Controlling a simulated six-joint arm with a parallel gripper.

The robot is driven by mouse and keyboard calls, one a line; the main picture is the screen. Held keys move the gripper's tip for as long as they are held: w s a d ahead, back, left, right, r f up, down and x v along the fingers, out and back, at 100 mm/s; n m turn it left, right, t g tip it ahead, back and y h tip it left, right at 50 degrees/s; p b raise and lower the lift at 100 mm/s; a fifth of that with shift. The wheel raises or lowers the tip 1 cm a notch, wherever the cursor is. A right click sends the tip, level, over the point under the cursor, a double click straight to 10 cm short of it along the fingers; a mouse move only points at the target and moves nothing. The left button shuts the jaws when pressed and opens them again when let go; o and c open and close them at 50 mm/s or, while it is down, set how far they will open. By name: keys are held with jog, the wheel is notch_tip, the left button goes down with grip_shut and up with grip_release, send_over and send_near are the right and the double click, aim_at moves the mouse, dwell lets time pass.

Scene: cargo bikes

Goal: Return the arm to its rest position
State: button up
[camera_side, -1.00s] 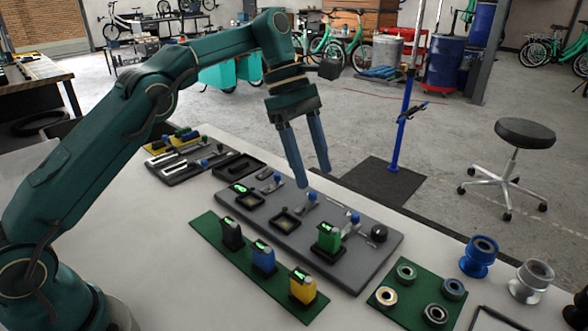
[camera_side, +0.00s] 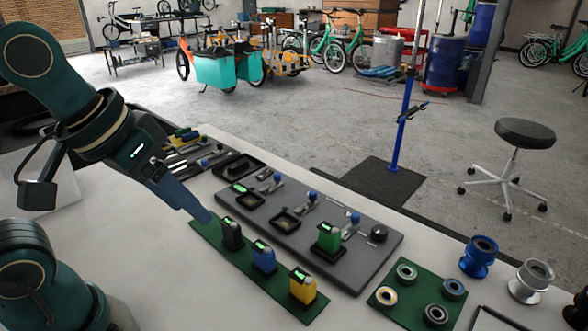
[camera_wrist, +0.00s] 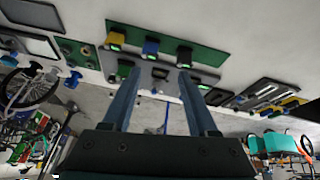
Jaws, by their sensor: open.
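My gripper (camera_side: 192,208) is at the left of the side view, drawn back near my base. Its blue-grey fingers point down and right, above the table by the near left end of the green strip (camera_side: 207,242). In the wrist view, my gripper (camera_wrist: 158,80) has its two fingers well apart with nothing held between them. The strip bears a black block (camera_side: 231,235), a blue block (camera_side: 263,258) and a yellow block (camera_side: 302,286). A green block (camera_side: 328,238) stands upright on the grey fixture board (camera_side: 365,262).
A green mat (camera_side: 408,312) with several rings lies at the front right, beside a blue spool (camera_side: 479,258) and a silver spool (camera_side: 531,281). A tool tray (camera_side: 186,168) lies behind. A blue post (camera_side: 402,130) and a stool (camera_side: 524,134) stand beyond the table.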

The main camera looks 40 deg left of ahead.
jog(key=shift+s+a+f+m, duration=0.25)
jog(key=shift+s+f+m, duration=0.65)
jog(key=shift+s+f, duration=0.15)
